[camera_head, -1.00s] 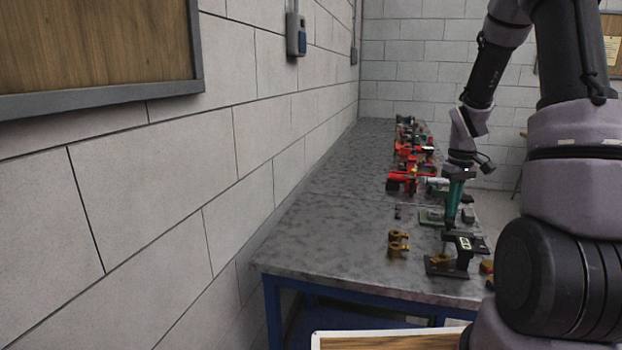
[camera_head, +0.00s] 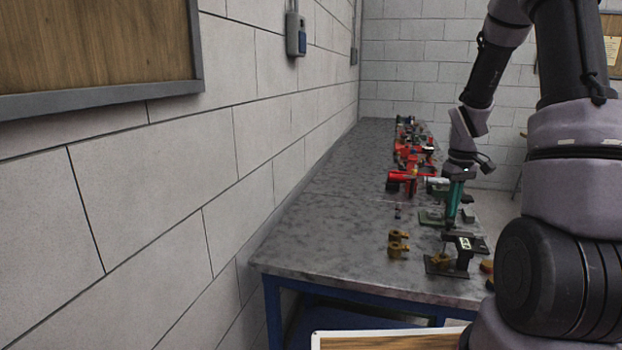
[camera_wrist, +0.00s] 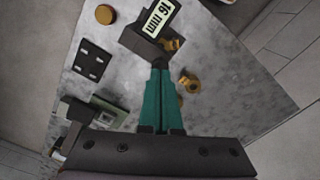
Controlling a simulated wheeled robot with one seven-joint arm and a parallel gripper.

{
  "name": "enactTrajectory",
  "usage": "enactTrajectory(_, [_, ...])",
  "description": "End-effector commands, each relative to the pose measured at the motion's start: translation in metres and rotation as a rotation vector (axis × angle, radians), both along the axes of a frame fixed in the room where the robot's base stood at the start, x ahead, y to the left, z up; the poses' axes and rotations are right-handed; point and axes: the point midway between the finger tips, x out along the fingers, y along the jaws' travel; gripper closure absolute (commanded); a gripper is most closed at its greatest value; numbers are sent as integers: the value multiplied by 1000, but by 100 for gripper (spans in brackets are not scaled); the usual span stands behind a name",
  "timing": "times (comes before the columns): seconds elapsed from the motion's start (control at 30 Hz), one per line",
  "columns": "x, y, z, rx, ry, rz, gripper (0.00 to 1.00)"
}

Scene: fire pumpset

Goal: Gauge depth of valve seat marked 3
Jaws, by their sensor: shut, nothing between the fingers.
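My gripper (camera_head: 451,222) has teal fingers pointing down over the front part of the bench. In the wrist view its fingers (camera_wrist: 160,66) are together with nothing between them. Just beyond the tips is a dark block with a pale label or display reading "16 mm" (camera_wrist: 158,17); it also shows in the head view (camera_head: 465,243). A small brass piece (camera_wrist: 173,44) sits against this block. Brass fittings (camera_wrist: 189,83) lie to the right of the fingers, and also show in the head view (camera_head: 397,243). I cannot make out a mark 3 on any valve seat.
The grey bench (camera_head: 330,220) is clear along its left side, by the block wall. Red parts (camera_head: 408,176) stand farther back. A black plate with holes (camera_wrist: 92,60), a green block (camera_wrist: 107,112) and a round brass piece (camera_wrist: 104,14) lie left of the fingers.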

Motion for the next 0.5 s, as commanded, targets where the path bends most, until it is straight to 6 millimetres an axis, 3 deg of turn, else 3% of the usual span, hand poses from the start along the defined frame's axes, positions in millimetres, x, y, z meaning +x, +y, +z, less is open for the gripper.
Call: enactTrajectory(0.5, [0,0,-8,0,1,0,100])
